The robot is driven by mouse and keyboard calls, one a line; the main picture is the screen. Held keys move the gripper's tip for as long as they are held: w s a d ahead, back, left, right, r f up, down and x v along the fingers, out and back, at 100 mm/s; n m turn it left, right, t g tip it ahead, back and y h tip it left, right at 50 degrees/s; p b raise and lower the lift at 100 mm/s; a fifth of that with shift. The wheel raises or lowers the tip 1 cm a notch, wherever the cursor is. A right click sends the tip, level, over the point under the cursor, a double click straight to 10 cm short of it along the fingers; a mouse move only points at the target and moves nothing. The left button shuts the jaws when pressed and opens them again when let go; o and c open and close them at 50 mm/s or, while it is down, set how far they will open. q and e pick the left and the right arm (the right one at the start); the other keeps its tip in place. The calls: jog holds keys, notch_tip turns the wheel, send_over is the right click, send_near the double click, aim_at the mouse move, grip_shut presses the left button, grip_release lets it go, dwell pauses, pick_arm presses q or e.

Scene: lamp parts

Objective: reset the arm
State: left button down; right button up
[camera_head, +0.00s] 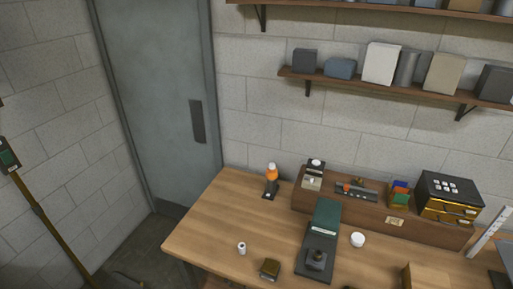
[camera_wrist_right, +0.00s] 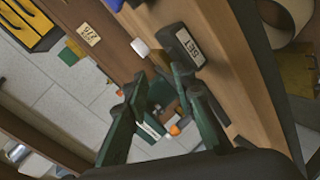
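My right gripper (camera_wrist_right: 160,85) shows in the right wrist view. Its two dark green fingers are apart and I see nothing gripped. Behind the gap are dark green parts and a small orange piece (camera_wrist_right: 174,130), partly hidden by the fingers. Neither gripper shows in the head view. There, a dark green stand with a black base (camera_head: 315,260) is on the wooden table (camera_head: 210,225). A white round cap (camera_head: 357,240), a small white cylinder (camera_head: 241,248) and a brass-and-dark block (camera_head: 269,269) are near it. An orange-topped piece (camera_head: 271,175) stands at the back.
A wooden riser (camera_head: 395,222) along the wall carries a black drawer box (camera_head: 448,198) and small parts. Shelves (camera_head: 400,90) hang above. A grey door (camera_head: 160,100) is at the left. A tan pole (camera_head: 50,225) is at the far left. The table's left end is clear.

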jog(key=s+d+f+m+g, duration=0.4)
jog(key=s+f+m+g, duration=0.15)
jog(key=s, duration=0.35)
jog(key=s+a+f+m+g+y, duration=0.25)
jog(key=s+a+m+g, duration=0.2)
jog(key=s, duration=0.45)
jog(key=s+a+f+n+y, duration=0.1)
jog(key=s+f, duration=0.1)
jog(key=f, duration=1.4)
jog(key=s+a+f+y, duration=0.1)
jog(key=f, duration=1.4)
jog(key=s+f+n+g, duration=0.1)
jog(key=s+f, duration=1.5)
jog(key=s, duration=0.2)
jog(key=shift+s+d+g, duration=0.25)
jog(key=shift+s+g, duration=0.05)
jog(key=shift+g, duration=0.1)
